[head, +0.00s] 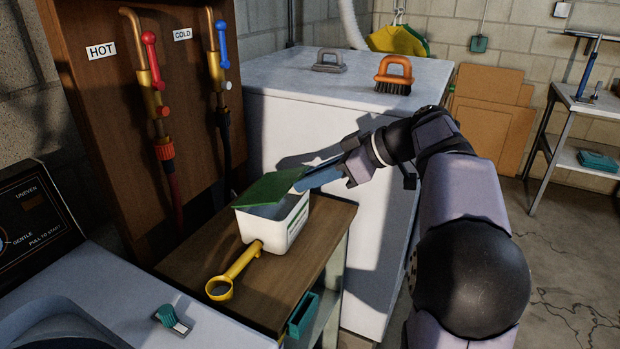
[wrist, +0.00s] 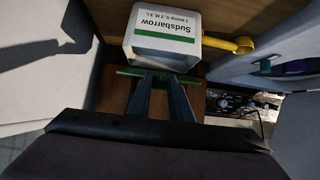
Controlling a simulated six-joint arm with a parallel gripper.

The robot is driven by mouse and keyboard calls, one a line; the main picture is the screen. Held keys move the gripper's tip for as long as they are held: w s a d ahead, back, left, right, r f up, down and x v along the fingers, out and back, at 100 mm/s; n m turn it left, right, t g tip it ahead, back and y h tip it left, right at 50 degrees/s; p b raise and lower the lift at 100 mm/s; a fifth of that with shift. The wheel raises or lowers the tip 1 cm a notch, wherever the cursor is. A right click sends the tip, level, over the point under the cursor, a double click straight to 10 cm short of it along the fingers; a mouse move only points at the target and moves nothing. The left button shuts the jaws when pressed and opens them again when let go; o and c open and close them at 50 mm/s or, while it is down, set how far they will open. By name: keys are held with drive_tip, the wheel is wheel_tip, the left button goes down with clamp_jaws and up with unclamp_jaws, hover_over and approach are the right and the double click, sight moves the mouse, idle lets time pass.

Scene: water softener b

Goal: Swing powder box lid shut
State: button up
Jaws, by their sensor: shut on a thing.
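The powder box (head: 283,222) is white and stands on a wooden-topped stand in the head view. In the wrist view the box (wrist: 165,30) shows an upside-down "Sudsbarrow" label. Its green lid (head: 272,188) is tilted above the opening, with a gap showing the inside. The lid shows nearly edge-on as a green strip (wrist: 128,72) in the wrist view. My gripper (head: 300,185) reaches in from the right and is shut on the lid at its right edge. In the wrist view my gripper (wrist: 160,76) has its fingertips at the green strip; the exact contact is partly hidden.
A yellow scoop (head: 235,268) lies on the stand (head: 195,268) in front of the box. A white chest (head: 345,100) with a grey handle and an orange brush (head: 394,75) stands behind. Hot and cold taps with hoses are at left. A washer panel is at front left.

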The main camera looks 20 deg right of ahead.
drive_tip(key=shift+s+d+f+b, duration=0.15)
drive_tip(key=shift+f+b, duration=0.55)
drive_tip(key=shift+b, duration=0.05)
drive_tip(key=shift+s+d+f+b, duration=0.1)
drive_tip(key=shift+d+f+b, duration=0.1)
drive_tip(key=shift+f+b, duration=0.55)
drive_tip(key=shift+s+d+f+b, duration=0.15)
drive_tip(key=shift+f+b, duration=0.5)
drive_tip(key=shift+b, duration=0.15)
drive_tip(key=shift+f, duration=0.1)
drive_tip(key=shift+f+b, duration=0.6)
drive_tip(key=shift+b, duration=0.25)
drive_tip(key=o, duration=0.9)
drive_tip(key=shift+r, duration=0.15)
drive_tip(key=shift+o, duration=0.2)
drive_tip(key=shift+s+d, duration=0.1)
drive_tip(key=shift+d, duration=0.05)
drive_tip(key=v, duration=0.7)
drive_tip(key=shift+p, duration=0.3)
